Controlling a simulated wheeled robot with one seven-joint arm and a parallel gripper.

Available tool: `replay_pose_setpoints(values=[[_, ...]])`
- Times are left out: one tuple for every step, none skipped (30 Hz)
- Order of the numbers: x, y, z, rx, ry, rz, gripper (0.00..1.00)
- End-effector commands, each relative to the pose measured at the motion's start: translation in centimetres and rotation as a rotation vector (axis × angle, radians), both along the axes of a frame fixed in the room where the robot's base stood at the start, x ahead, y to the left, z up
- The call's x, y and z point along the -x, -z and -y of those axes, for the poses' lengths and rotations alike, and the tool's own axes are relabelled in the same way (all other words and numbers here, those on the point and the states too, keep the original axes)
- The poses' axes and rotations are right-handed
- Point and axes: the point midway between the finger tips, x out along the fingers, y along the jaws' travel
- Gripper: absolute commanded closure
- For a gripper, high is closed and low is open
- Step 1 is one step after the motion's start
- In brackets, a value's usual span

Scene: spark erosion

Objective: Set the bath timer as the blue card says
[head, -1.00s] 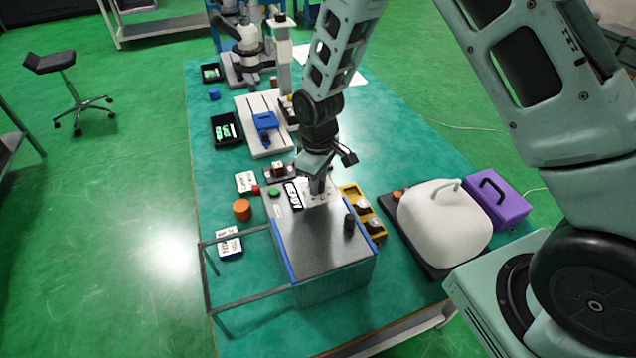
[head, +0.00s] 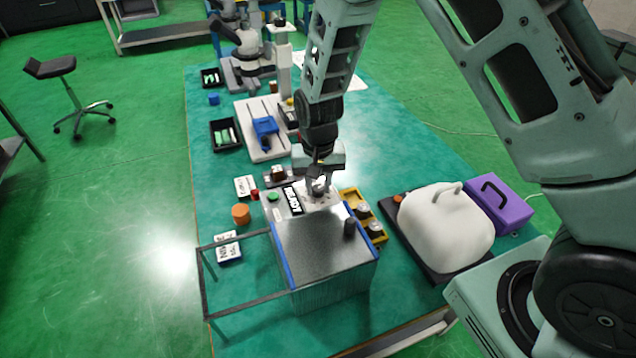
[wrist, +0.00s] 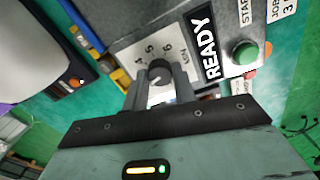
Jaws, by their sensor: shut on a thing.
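The bath timer is a dark round knob (wrist: 159,72) on a white dial plate with numbers, among them 4, 5 and 6, in the wrist view. The plate sits on a grey box (head: 320,235) on the bench. My gripper (wrist: 162,92) is shut on the knob; its fingers hide part of the dial. In the head view my gripper (head: 318,188) is over the top of the box. I cannot read the knob's pointer. A card with a blue edge (head: 228,248) lies left of the box; its writing is too small to read.
A black READY sign (wrist: 208,47) and a green button (wrist: 245,53) are beside the dial. A second white card (head: 245,186) and an orange cylinder (head: 240,214) are left of the box. A yellow tray (head: 377,230) and a white covered item (head: 445,222) stand right.

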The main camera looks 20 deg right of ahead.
Motion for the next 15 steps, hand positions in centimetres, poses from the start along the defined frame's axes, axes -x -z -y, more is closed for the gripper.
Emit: replay_pose_setpoints(values=[[-0.15, -0.18, -0.03, 0.000, 0.031, 0.004, 0.96], [-0.14, -0.18, -0.05, 0.000, 0.052, 0.004, 0.96], [-0.14, -0.18, -0.06, -0.001, 0.077, 0.004, 0.96], [-0.14, -0.18, -0.06, -0.001, 0.096, 0.004, 0.96], [-0.14, -0.17, -0.05, 0.000, 0.112, 0.004, 0.96], [-0.14, -0.17, -0.03, 0.000, 0.134, 0.004, 0.96], [-0.15, -0.17, -0.02, 0.000, 0.148, 0.004, 0.96], [-0.15, -0.16, -0.01, -0.001, 0.162, 0.004, 0.96], [-0.15, -0.16, 0.00, -0.001, 0.179, 0.004, 0.96], [-0.15, -0.15, 0.00, -0.001, 0.189, 0.004, 0.96], [-0.15, -0.15, 0.01, 0.000, 0.198, 0.004, 0.96], [-0.15, -0.15, 0.00, 0.000, 0.209, 0.004, 0.96], [-0.15, -0.14, 0.00, -0.001, 0.216, 0.004, 0.96], [-0.15, -0.14, 0.00, -0.001, 0.223, 0.004, 0.96], [-0.15, -0.14, 0.00, -0.001, 0.230, 0.004, 0.96]])
